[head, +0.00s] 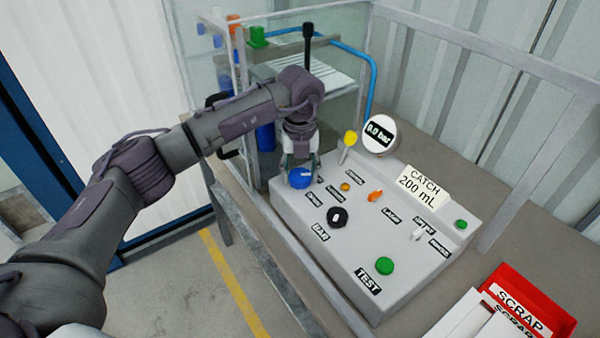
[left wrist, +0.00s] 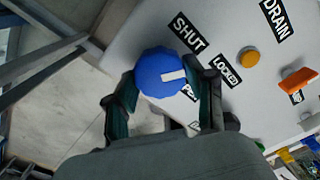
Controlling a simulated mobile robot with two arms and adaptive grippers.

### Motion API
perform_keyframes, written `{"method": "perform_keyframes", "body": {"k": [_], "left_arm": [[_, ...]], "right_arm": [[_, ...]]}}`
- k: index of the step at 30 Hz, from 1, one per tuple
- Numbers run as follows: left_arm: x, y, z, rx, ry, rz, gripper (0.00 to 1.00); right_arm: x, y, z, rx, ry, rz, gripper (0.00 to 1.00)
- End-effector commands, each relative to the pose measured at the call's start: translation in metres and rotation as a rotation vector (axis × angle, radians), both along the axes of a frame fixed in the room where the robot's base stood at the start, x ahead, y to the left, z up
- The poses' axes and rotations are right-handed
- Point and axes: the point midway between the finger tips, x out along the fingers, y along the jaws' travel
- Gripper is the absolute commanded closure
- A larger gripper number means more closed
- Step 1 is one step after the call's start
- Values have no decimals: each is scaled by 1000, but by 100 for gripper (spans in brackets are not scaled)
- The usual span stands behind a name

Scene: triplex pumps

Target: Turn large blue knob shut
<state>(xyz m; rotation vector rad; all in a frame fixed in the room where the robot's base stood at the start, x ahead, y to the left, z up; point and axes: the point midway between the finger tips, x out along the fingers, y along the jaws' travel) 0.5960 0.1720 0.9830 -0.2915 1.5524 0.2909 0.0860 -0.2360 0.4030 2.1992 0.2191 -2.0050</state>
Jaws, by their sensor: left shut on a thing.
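The large blue knob (head: 300,178) sits at the far left corner of the grey control panel (head: 330,260). The SHUT label (left wrist: 188,32) is above the knob's right side. Another label below the knob is partly hidden by a finger. My left gripper (head: 299,165) is over the knob with a finger on each side, shut on it; its fingers also show in the left wrist view (left wrist: 165,100). My right gripper is not in view.
The panel also bears a black knob (head: 337,217), an orange switch (head: 375,196), a green TEST button (head: 385,265), a yellow-topped lever (head: 350,138) and a 0.0 bar gauge (head: 380,134). A red SCRAP bin (head: 560,318) stands at lower right. Metal rails border the bench.

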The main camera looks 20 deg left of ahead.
Motion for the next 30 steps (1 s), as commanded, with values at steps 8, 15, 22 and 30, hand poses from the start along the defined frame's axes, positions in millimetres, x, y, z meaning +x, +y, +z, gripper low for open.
{"method": "perform_keyframes", "body": {"k": [8,15,22,30], "left_arm": [[1,1,1,1,-4,249,80],[1,1,2,0,-5,417,80],[1,1,2,1,-5,513,80],[1,1,2,0,-5,554,80]], "right_arm": [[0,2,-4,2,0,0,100],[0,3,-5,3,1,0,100],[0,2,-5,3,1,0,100],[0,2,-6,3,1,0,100]]}}
